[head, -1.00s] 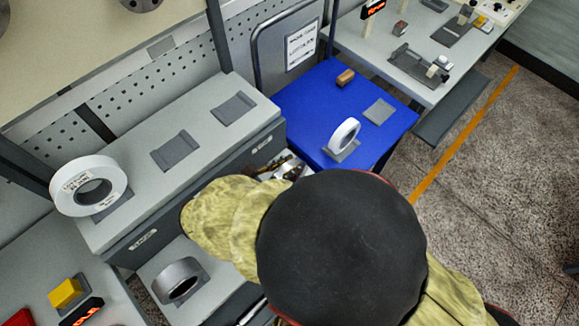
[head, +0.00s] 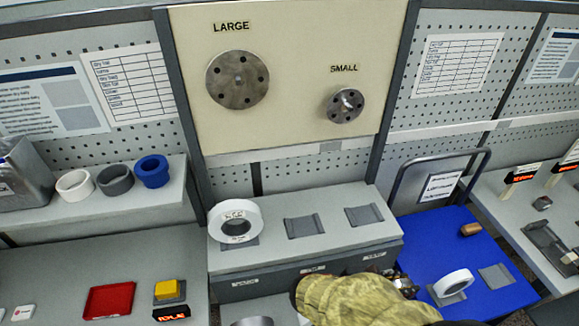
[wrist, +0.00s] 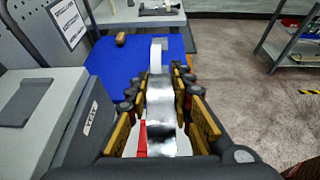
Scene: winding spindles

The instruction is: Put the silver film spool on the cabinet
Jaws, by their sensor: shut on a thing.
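The silver film spool (wrist: 160,105) is a shiny, upright roll seen edge-on in the wrist view. My gripper (wrist: 162,84) is shut on it, with yellow-padded fingers on both sides. In the head view my gripper (head: 402,284) shows only in part, between the cabinet and the blue cart; a camouflage-patterned shape covers much of that spot. The grey cabinet (head: 283,254) stands left of the gripper. Its top carries a large white roll (head: 254,217) at the left and two empty dark cradles (head: 304,225), (head: 364,214).
A blue cart (head: 497,296) at the right holds a white roll (head: 454,283), an empty cradle (head: 494,275) and a brown block (head: 470,229). A panel (head: 290,110) with large and small discs rises behind.

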